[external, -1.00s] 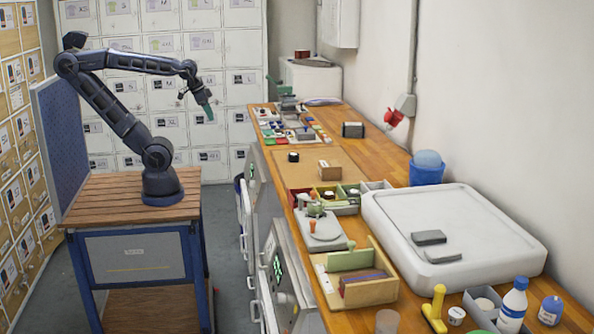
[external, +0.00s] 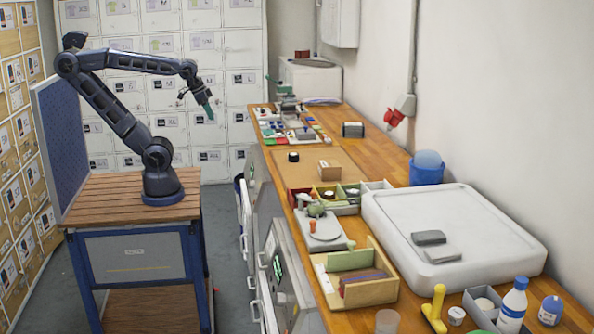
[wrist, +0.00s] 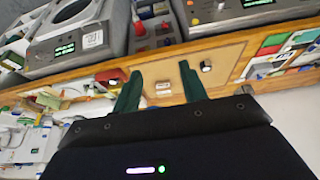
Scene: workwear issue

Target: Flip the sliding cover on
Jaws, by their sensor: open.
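My gripper (external: 207,108) hangs at the end of my raised arm, left of the bench and apart from it. In the wrist view my gripper (wrist: 160,70) has two green fingers spread wide with nothing between them. A brown mat (external: 305,181) lies on the bench. On it are a small black round piece (external: 293,156) and a small tan block (external: 328,169) with a pale part. In the wrist view the black piece (wrist: 206,66) and the block (wrist: 163,87) lie beyond my fingertips. I cannot tell for certain which thing is the sliding cover.
The wooden bench (external: 357,178) runs along the right wall. A compartment tray (external: 377,186), a grey press-like device (external: 320,231), a wooden box (external: 382,292) and a large white slab (external: 470,218) crowd its near half. Floor lies free between my base and the bench.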

